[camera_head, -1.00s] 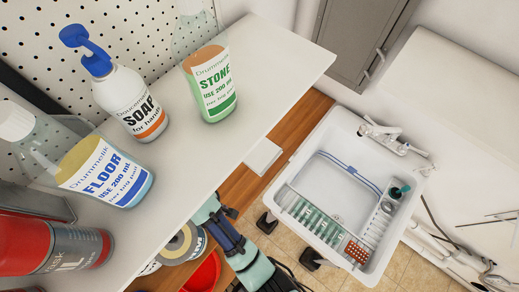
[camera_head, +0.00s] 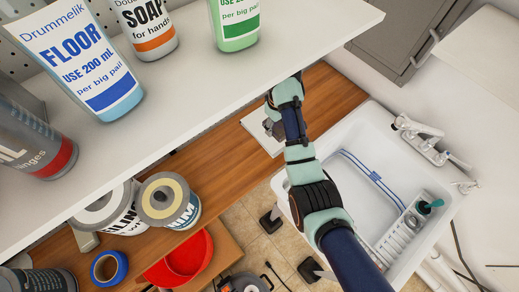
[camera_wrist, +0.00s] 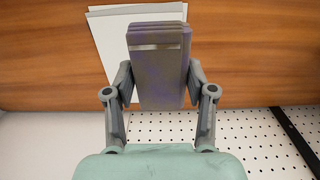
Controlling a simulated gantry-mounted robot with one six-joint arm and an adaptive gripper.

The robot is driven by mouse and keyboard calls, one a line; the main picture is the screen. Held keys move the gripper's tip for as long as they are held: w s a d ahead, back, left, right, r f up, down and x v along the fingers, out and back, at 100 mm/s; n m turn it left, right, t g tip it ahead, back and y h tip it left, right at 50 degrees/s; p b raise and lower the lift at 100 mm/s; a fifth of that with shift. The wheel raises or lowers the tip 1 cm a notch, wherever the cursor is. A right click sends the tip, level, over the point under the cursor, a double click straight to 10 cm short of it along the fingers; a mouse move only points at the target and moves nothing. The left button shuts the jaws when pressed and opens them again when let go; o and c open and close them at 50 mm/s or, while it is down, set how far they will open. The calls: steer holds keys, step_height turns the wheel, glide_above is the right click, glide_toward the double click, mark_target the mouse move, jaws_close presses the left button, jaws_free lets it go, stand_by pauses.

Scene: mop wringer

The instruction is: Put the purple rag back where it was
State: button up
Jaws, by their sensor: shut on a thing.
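A folded, layered block with a dull grey-purple face, which looks like the purple rag (camera_wrist: 160,62), is held upright in the wrist view. My gripper (camera_wrist: 158,80) is shut on it, with one finger on each side. In the head view my gripper (camera_head: 275,126) is beneath the shelf's front edge, over a flat white pad (camera_head: 256,121) on the wooden bench. The pad also shows behind the rag in the wrist view (camera_wrist: 105,38). I cannot tell whether the rag touches the pad.
The white shelf (camera_head: 200,95) with several bottles overhangs the wooden bench (camera_head: 225,165). Tins (camera_head: 170,200), blue tape (camera_head: 108,267) and a red tub (camera_head: 180,258) are left. The white sink (camera_head: 345,190) is right, beneath my arm. Bench between tins and pad is clear.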

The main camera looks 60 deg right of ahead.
mark_target(275, 144)
steer(key=shift+s+d, duration=0.1)
steer(key=shift+d, duration=0.1)
steer(key=shift+f, duration=0.2)
step_height(275, 144, down, 10)
steer(key=shift+r, duration=0.25)
steer(key=shift+f, duration=0.15)
steer(key=o, duration=1.2)
steer(key=shift+o, duration=0.2)
